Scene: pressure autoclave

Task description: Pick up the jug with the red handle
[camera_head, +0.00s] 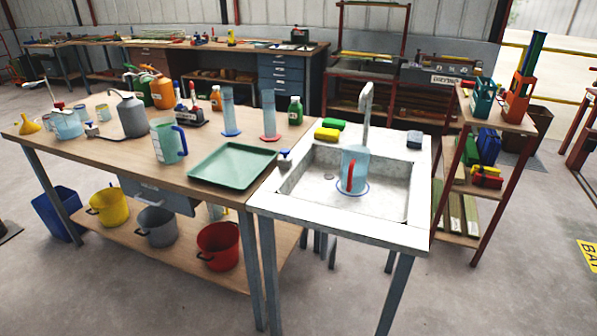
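The jug with the red handle (355,167) is a clear bluish jug standing upright in the sink basin (310,190), under the tap (365,100). Its red handle (350,177) faces the front. A blue ring shows around its base. A similar jug with a blue handle (165,142) stands on the wooden table to the left. Neither of my grippers shows in the head view.
A green tray (232,166) lies on the wooden table (110,155) left of the sink. A yellow sponge (327,134) and a green sponge (334,124) lie on the sink's back rim. A shelf rack (480,187) stands close on the right. The floor in front is clear.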

